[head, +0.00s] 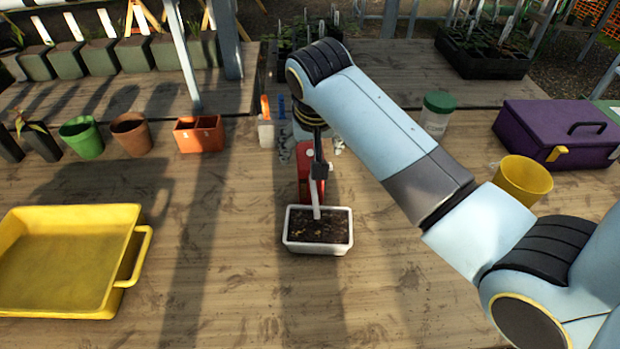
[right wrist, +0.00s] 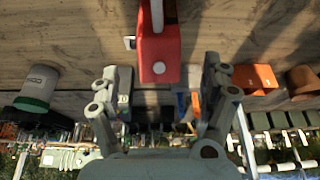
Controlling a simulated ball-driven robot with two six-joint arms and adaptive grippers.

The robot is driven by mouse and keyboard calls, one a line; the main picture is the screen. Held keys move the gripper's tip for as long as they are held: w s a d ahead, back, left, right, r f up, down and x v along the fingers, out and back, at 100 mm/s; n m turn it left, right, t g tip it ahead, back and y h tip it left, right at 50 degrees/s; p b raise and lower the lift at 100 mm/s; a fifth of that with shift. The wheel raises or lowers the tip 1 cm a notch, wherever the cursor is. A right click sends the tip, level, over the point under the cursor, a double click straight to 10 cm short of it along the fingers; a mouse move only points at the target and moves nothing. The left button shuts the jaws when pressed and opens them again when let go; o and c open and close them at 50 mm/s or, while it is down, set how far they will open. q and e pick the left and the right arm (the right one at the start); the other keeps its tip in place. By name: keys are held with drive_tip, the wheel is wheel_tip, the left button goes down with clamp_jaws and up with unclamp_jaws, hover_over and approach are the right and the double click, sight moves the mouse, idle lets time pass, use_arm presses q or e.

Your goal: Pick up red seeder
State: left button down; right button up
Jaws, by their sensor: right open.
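The red seeder (head: 304,172) stands on the wooden bench in the middle of the head view, just behind a white planter box, and is partly hidden by my right gripper. In the right wrist view the red seeder (right wrist: 158,42) shows at the top centre, in line with the gap between the fingers. My right gripper (head: 318,168) hangs down over the seeder's place. My left gripper is not in view.
The white planter box (head: 318,250) holds dark soil. A yellow tray (head: 70,310) lies at the left. Behind are an orange box (head: 199,136) and a green-lidded jar (head: 436,120). A yellow pot (head: 523,182) and purple toolbox (head: 540,130) stand right. The front middle bench is clear.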

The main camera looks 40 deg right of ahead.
sight(311, 158)
drive_tip(key=x, duration=0.4)
drive_tip(key=shift+d+f+p, duration=0.1)
drive_tip(key=shift+f+p, duration=0.15)
drive_tip(key=shift+p, duration=0.05)
drive_tip(key=shift+w+d+f, duration=0.1)
drive_tip(key=shift+w+f, duration=0.1)
drive_tip(key=shift+f, duration=0.15)
drive_tip(key=shift+c, duration=0.3)
drive_tip(key=c, duration=0.5)
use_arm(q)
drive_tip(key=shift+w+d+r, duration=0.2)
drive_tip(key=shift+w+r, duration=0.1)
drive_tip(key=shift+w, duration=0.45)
use_arm(e)
clamp_jaws()
